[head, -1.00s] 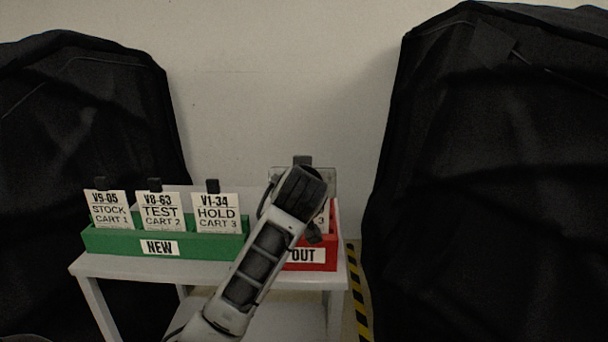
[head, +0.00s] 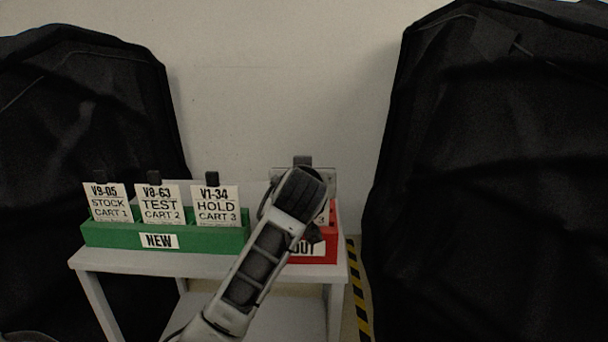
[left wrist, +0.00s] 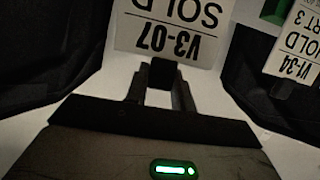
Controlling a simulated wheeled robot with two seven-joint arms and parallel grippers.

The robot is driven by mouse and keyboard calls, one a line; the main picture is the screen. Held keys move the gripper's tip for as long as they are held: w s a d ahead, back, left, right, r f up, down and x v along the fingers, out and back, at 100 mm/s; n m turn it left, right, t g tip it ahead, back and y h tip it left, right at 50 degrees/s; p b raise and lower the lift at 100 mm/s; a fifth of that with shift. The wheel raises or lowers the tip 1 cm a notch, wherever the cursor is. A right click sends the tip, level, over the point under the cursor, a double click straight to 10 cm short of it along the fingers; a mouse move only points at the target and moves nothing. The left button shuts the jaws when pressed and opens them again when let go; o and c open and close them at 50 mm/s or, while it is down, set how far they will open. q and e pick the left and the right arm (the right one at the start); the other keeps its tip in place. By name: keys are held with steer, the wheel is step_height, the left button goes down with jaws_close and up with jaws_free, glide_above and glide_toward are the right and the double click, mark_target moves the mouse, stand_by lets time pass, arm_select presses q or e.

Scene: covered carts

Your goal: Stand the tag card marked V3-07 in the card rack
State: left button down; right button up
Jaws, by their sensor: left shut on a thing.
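My left gripper (left wrist: 161,82) is shut on the black tab of the white tag card V3-07 (left wrist: 165,40), which reads SOLD and appears upside down in the left wrist view. In the head view my left forearm and wrist cover most of the red rack (head: 326,256), labelled OUT. A white card edge with a "3" (head: 324,217) shows beside my wrist; I cannot tell whether it is the held card. The green rack (head: 205,241), labelled NEW, holds upright cards V9-05 (head: 106,203), V8-63 (head: 160,206) and V1-34 (head: 216,206). My right gripper is out of view.
Both racks stand on a small grey table (head: 120,262) against a pale wall. A greyish panel with a black tab (head: 303,161) shows behind my wrist. Black covered carts stand left (head: 80,120) and right (head: 490,180). Yellow-black floor tape (head: 358,290) runs right of the table.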

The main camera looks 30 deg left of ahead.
arm_select(q)
steer(key=shift+f, duration=0.3)
steer(key=c, duration=1.1)
jaws_free()
steer(key=v, duration=1.6)
steer(key=shift+a+r, duration=0.1)
steer(key=shift+a, duration=0.05)
